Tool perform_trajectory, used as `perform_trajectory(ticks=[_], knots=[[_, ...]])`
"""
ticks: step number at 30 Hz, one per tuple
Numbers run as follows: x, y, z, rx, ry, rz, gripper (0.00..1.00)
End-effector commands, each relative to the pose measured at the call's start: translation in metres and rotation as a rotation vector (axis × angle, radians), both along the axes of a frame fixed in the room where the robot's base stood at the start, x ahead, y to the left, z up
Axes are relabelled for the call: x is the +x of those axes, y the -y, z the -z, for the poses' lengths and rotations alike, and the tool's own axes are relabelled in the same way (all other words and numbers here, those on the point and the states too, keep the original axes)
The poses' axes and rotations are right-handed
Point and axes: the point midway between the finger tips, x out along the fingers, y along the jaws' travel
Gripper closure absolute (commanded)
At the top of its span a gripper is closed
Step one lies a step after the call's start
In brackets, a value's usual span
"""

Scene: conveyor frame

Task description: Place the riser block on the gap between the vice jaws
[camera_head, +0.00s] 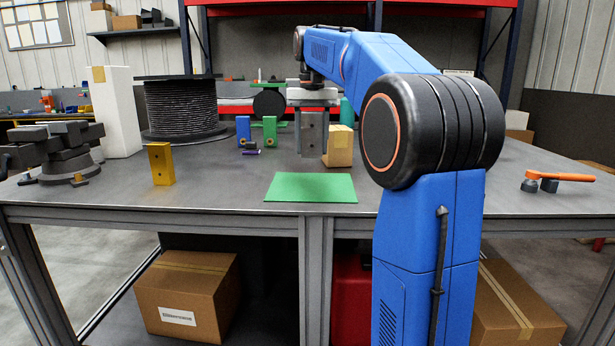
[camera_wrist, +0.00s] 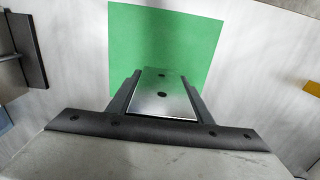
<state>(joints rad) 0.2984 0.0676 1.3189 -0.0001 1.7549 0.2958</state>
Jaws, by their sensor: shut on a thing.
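My gripper (camera_head: 312,112) is shut on a grey metal block with dark holes, which I take as the riser block (camera_head: 311,135). It points down, holding the block behind the green mat. In the wrist view the block (camera_wrist: 162,97) sits between the two dark fingers (camera_wrist: 160,88), with the mat beyond it. The dark grey vice (camera_head: 65,158) stands at the far left of the bench, well apart from my gripper. Its jaws (camera_head: 58,133) are at the top; the gap between them is hard to make out from here.
The green mat (camera_head: 310,188) lies bare at the bench front. A yellow block (camera_head: 161,164) stands between vice and mat. Blue (camera_head: 243,131) and green (camera_head: 269,131) blocks, a cable spool (camera_head: 182,108), a white box (camera_head: 117,115) and a cardboard box (camera_head: 339,148) stand behind. An orange-handled tool (camera_head: 560,178) lies right.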

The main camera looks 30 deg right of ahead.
Motion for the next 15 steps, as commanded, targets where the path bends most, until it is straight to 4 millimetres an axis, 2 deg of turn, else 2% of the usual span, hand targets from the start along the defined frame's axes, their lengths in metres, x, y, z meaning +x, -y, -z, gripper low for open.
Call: perform_trajectory(ticks=[6,15], knots=[[-0.001,0.0,0.032,0.0,0.0,0.0,0.98],[-0.001,0.0,0.05,0.0,0.0,0.0,0.98]])
